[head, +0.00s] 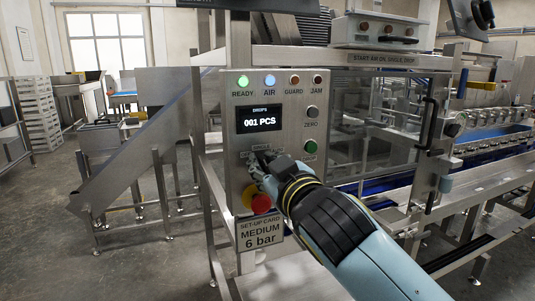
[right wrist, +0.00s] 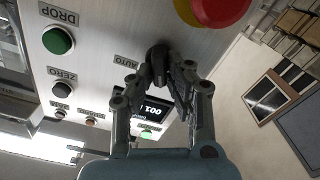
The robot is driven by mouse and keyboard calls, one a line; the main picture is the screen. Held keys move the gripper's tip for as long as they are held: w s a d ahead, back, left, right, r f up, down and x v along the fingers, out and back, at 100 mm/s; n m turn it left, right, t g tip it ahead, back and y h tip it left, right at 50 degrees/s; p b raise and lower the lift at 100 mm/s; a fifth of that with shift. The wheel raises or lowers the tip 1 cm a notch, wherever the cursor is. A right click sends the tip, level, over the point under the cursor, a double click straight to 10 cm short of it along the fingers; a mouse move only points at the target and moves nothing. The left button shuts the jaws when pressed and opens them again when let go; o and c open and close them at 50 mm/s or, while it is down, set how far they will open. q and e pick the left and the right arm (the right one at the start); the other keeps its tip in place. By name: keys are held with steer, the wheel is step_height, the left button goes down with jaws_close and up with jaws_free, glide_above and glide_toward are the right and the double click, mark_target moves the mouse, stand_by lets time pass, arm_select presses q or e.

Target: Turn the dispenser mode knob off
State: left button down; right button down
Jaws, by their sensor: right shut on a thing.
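The dispenser mode knob is a small dark knob on the grey control panel (head: 234,160), below the display (head: 259,120) reading "001 PCS". In the head view my right gripper (head: 262,163) reaches it from the lower right and mostly covers it. In the right wrist view the black knob (right wrist: 157,52) sits between the fingertips of my right gripper (right wrist: 165,75), shut on it, beside the AUTO label (right wrist: 127,62). The fingers hide its pointer, so I cannot tell its setting. My left gripper is not in view.
A red emergency button (head: 261,203) on a yellow base sits just below the gripper. A green button (head: 310,147) and grey ZERO button (head: 312,112) are to the right. The READY lamp (head: 243,81) is green, the AIR lamp (head: 270,81) blue. A set-up card (head: 261,233) hangs below.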

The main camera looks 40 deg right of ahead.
steer(key=n+p, duration=0.1)
steer(key=n, duration=0.1)
steer(key=n+p, duration=0.1)
steer(key=n, duration=0.1)
steer(key=shift+a+n, duration=0.2)
steer(key=shift+n, duration=0.2)
stand_by(0.4)
steer(key=c, duration=1.3)
jaws_free()
steer(key=shift+w+f, duration=0.1)
steer(key=v, duration=1.2)
